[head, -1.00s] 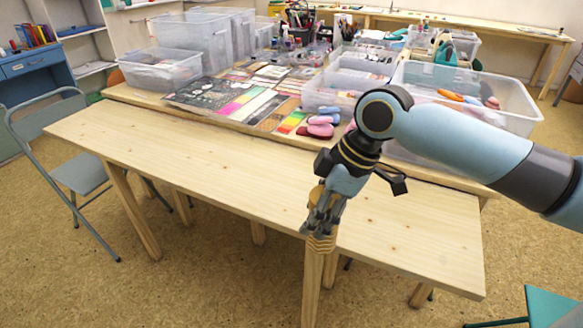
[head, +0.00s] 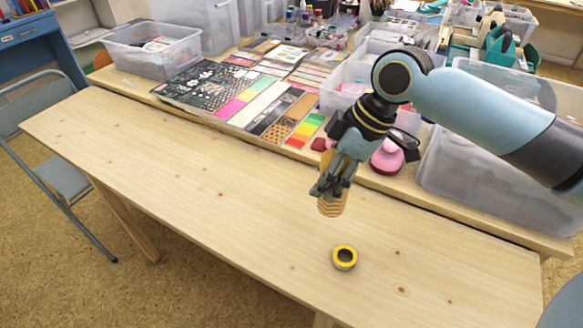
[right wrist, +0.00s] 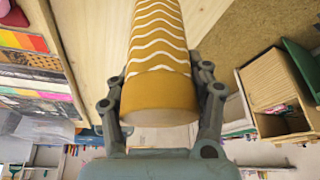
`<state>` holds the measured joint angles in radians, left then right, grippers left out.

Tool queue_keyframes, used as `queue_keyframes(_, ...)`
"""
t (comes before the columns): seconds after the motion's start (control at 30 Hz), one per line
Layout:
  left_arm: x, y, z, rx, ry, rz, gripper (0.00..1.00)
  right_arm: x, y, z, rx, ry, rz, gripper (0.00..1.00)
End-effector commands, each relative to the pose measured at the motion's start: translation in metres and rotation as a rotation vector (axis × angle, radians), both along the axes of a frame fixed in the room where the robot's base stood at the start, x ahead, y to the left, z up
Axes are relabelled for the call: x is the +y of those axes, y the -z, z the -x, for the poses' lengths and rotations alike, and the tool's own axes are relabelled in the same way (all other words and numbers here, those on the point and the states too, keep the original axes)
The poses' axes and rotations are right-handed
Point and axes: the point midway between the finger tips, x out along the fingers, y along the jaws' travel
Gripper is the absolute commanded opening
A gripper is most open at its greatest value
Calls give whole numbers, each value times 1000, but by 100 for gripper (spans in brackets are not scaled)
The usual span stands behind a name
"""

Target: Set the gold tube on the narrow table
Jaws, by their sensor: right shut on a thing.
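The gold tube (right wrist: 158,70) has white wavy stripes and a plain gold end band. In the right wrist view it lies between the two fingers of my right gripper (right wrist: 160,105), which is shut on it. In the head view my right gripper (head: 332,186) points down over the narrow table (head: 200,190), and the lower part of the tube (head: 332,205) shows below the fingers. The tube appears to be above the tabletop; I cannot tell the exact gap. My left gripper is not in view.
A yellow-rimmed ring (head: 345,257) lies on the narrow table, just nearer than the tube. The table's left part is bare. Behind it, a wider table holds patterned sheets (head: 215,88), a pink stamp (head: 387,157) and clear bins (head: 480,175). A folding chair (head: 60,165) stands left.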

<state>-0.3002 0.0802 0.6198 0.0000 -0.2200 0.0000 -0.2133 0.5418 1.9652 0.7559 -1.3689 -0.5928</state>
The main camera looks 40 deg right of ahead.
Motion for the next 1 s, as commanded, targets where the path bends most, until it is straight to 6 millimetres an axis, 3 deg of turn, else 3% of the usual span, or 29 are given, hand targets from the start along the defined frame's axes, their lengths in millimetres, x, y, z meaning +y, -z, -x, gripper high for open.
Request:
queue_keyframes(0.27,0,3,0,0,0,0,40,48,38,-48,1,1,-11,15)
queue_keyframes(0.43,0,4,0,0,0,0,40,67,57,-72,0,0,-4,15)
queue_keyframes(0.6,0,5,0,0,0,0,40,74,67,-79,1,-2,-1,15)
queue_keyframes(0.83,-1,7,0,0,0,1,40,75,100,-79,3,-1,-1,15)
queue_keyframes(1.0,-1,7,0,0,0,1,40,74,104,-79,0,-1,-1,15)
